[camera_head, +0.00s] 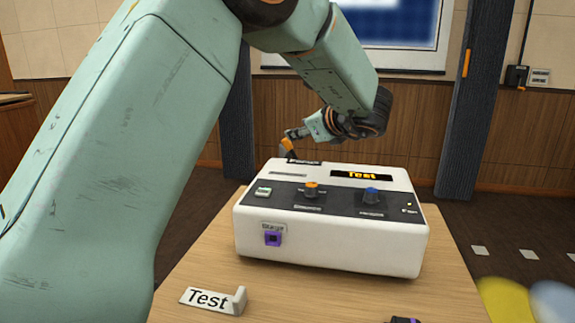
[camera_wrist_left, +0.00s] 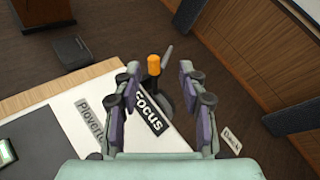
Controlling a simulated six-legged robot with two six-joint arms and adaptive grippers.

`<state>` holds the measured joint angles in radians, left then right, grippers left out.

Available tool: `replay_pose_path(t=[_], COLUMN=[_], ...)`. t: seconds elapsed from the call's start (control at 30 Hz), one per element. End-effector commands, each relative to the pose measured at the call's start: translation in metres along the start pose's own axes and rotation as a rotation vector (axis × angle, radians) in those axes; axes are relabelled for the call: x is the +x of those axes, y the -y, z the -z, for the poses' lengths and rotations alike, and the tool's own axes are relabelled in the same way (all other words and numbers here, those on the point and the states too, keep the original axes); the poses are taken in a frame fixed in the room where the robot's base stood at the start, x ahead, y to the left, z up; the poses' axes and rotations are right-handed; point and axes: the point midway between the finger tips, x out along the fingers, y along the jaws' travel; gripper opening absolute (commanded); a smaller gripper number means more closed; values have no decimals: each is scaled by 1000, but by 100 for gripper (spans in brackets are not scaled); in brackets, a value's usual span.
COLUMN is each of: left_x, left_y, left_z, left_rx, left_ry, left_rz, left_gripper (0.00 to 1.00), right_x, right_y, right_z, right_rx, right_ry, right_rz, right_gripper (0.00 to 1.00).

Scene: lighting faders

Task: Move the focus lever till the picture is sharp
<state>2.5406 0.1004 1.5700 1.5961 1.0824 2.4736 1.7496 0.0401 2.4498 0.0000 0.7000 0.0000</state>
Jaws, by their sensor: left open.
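A white projector box (camera_head: 335,245) stands on the wooden table. Its orange-tipped focus lever (camera_head: 287,146) is at the back left edge of the box. In the left wrist view the orange tip of the lever (camera_wrist_left: 153,65) lies between the fingers, beside the black "Focus" label (camera_wrist_left: 151,109). My left gripper (camera_head: 297,134) is open around or just above the lever; contact cannot be told. It also shows open in the left wrist view (camera_wrist_left: 160,68). My right gripper is not in view.
A "Test" sign (camera_head: 208,299) stands on the table. My left arm covers much of the left side.

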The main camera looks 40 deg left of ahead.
Motion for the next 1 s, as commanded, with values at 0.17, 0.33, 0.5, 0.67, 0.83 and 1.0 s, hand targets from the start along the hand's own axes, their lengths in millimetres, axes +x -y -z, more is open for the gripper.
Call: replay_pose_path(t=[0.17,0.33,0.5,0.67,0.83,1.0], left_x=[9,14,36,62,80,88], left_y=[-9,-11,-11,-11,-10,-10], left_z=[22,25,25,25,24,24], left_rx=[-1,-1,-4,-3,-1,0], left_ry=[0,-1,-2,-2,0,0], left_rz=[0,-1,-3,-2,-1,-1], left_gripper=[42,42,42,42,42,42], right_x=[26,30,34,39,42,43], right_y=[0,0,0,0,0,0], right_z=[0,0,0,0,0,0], right_rx=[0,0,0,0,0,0], right_ry=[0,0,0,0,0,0], right_rz=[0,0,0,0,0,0], right_gripper=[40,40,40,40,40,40])
